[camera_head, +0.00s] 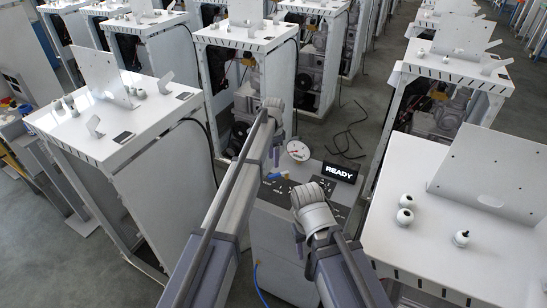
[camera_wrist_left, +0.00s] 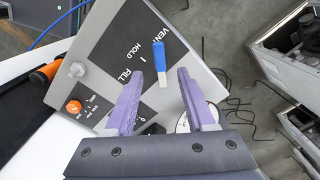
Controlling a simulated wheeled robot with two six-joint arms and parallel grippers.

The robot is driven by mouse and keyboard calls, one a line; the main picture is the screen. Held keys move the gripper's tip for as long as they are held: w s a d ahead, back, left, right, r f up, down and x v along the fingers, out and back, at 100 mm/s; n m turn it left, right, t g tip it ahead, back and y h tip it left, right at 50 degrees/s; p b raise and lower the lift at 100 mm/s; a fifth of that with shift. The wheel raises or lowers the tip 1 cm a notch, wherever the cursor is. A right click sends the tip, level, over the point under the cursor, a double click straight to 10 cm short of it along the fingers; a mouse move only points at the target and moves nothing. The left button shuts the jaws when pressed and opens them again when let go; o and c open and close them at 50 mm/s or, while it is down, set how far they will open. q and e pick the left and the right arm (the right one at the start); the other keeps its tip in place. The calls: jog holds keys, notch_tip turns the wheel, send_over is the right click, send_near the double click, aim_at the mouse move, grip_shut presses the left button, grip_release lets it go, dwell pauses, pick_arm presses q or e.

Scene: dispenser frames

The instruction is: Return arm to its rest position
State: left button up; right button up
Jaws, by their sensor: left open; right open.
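My left gripper (camera_head: 277,155) points down over the control panel, its arm reaching far out. In the left wrist view its two purple fingers (camera_wrist_left: 163,75) are apart with nothing between them. A blue-handled lever (camera_wrist_left: 159,62) on the panel lies just beyond the fingertips, beside the VENT, HOLD and FILL labels; it also shows in the head view (camera_head: 275,176). My right gripper (camera_head: 298,240) is mostly hidden by its own wrist, low at the panel's near side; no held thing shows.
A lit READY display (camera_head: 339,172) and a round gauge (camera_head: 298,150) stand at the panel. The wrist view shows an orange knob (camera_wrist_left: 74,106). White dispenser frames stand left (camera_head: 135,110) and right (camera_head: 400,215), with loose small parts on top. Dark cables (camera_head: 347,135) lie on the floor behind.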

dwell(0.4)
pick_arm(q)
jog(key=s+d+n+y, duration=0.1)
jog(key=s+n, duration=0.7)
jog(key=s, duration=3)
jog(key=shift+n, duration=0.4)
dwell(1.6)
